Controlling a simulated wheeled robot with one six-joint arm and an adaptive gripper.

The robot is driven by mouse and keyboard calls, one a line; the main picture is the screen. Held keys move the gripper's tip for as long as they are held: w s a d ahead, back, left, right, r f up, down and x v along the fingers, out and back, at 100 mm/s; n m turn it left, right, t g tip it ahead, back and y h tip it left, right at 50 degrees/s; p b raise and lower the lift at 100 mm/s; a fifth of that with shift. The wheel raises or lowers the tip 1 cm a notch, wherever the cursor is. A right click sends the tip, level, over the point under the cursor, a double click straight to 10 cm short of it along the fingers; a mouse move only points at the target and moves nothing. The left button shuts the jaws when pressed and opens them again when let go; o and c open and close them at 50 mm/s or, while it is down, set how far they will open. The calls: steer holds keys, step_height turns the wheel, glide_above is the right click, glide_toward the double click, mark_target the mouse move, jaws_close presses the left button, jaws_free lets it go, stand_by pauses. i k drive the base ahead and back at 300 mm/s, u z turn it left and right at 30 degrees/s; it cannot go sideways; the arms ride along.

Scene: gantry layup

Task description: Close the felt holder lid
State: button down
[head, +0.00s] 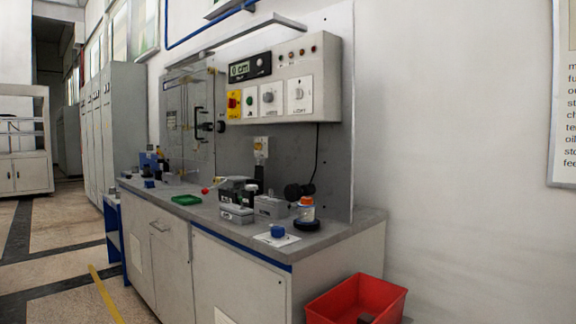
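A grey bench (345,228) stands against the wall, with small items on its top. I cannot tell for sure which of them is the felt holder, or whether its lid is open. Two small grey boxes, one at the left (237,214) and one at the right (271,207), sit side by side near the bench's middle. A dark device with a red-knobbed lever (236,186) is just behind the left box. My gripper is not in view.
An orange and white bottle (306,208) stands on a black base, near a blue cap (278,231) on white paper. A green tray (186,200) lies farther left. A control panel (280,82) hangs above. A red bin (355,300) is at the bench's right end; floor at left is clear.

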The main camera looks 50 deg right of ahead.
mark_target(258, 170)
steer(key=z, duration=1.6)
